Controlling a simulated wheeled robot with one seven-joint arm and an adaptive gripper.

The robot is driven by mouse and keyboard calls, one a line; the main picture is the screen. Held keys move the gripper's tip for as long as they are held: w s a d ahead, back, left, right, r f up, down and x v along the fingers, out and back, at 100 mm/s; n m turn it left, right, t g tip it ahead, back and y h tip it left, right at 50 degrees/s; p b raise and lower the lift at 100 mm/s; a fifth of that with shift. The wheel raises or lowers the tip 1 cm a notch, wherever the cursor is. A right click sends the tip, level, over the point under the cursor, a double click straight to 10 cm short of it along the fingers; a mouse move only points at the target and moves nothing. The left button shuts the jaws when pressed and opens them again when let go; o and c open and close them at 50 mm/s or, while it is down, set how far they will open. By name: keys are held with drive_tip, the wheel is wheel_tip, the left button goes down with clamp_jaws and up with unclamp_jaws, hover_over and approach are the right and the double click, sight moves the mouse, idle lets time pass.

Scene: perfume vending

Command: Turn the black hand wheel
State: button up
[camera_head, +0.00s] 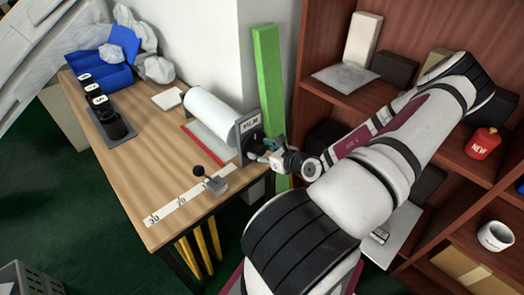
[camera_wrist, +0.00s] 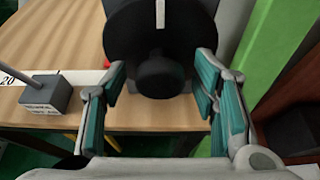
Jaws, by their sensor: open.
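The black hand wheel (camera_head: 255,138) is on the right side of the grey plate marked "FILM" that holds the white film roll (camera_head: 210,115). In the wrist view the wheel is a large black disc (camera_wrist: 160,28) with a dark round knob (camera_wrist: 160,75) at its front and a pale mark near its top. My gripper (camera_wrist: 158,95) is open, its teal-padded fingers to the left and right of the knob, with visible gaps on both sides. In the head view my gripper (camera_head: 275,152) is close to the wheel; its fingers partly hide the wheel there.
A green post (camera_head: 268,85) rises behind the gripper. A wooden shelf (camera_head: 320,90) with several items stands to the right. Black cups (camera_head: 115,125) are at the table's left.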

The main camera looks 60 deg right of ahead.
drive_tip(key=c, duration=1.2)
drive_tip(key=shift+o, duration=0.2)
